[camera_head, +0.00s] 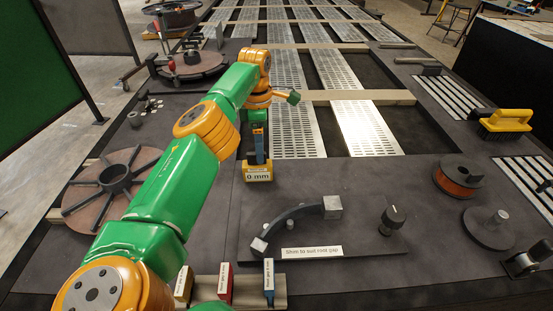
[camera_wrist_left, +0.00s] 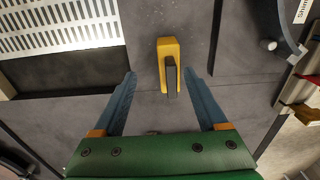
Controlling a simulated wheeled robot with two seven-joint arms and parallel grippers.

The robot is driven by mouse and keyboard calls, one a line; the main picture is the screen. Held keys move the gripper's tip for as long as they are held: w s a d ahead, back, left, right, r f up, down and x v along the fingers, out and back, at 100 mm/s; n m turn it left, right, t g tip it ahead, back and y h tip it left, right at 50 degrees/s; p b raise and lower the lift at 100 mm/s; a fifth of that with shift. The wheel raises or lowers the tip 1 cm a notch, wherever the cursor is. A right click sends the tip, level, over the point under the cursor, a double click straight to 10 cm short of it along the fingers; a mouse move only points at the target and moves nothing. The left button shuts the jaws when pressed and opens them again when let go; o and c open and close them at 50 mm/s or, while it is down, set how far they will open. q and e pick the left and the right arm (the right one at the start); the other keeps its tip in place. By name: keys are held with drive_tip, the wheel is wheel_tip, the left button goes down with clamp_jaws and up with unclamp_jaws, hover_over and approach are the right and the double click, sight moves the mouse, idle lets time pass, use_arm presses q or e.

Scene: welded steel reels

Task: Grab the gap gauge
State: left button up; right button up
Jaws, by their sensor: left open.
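A small yellow gap gauge (camera_head: 258,172) with a white label reading "0 mm" stands on the dark table near the middle. In the left wrist view the yellow block (camera_wrist_left: 168,48) has a dark grey upright part (camera_wrist_left: 171,81) on its near side. My left gripper (camera_head: 259,158) is above the gauge, pointing down. In the wrist view its two blue fingers (camera_wrist_left: 160,76) are spread apart, with the dark part between their tips and clear space on both sides. Whether the tips are level with the gauge is hard to tell. My right gripper is not in view.
A dark plate with a curved arm (camera_head: 297,216) and a knob (camera_head: 392,218) lies nearer. A wooden rack (camera_head: 249,283) holds yellow, red and blue labelled pieces. A spoked reel (camera_head: 115,178) lies left, a yellow brush (camera_head: 507,121) right. Perforated steel panels (camera_head: 295,115) stretch beyond.

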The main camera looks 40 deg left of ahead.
sight(257, 168)
use_arm(q)
drive_tip(key=shift+s+f+b, duration=0.3)
drive_tip(key=shift+s+f, duration=0.05)
drive_tip(key=shift+f, duration=0.35)
drive_tip(key=f, duration=0.2)
drive_tip(key=f+p, duration=0.1)
drive_tip(key=f, duration=0.1)
drive_tip(key=s+f, duration=0.1)
drive_tip(key=shift+f, duration=0.4)
drive_tip(key=shift+d+r, duration=0.1)
clamp_jaws()
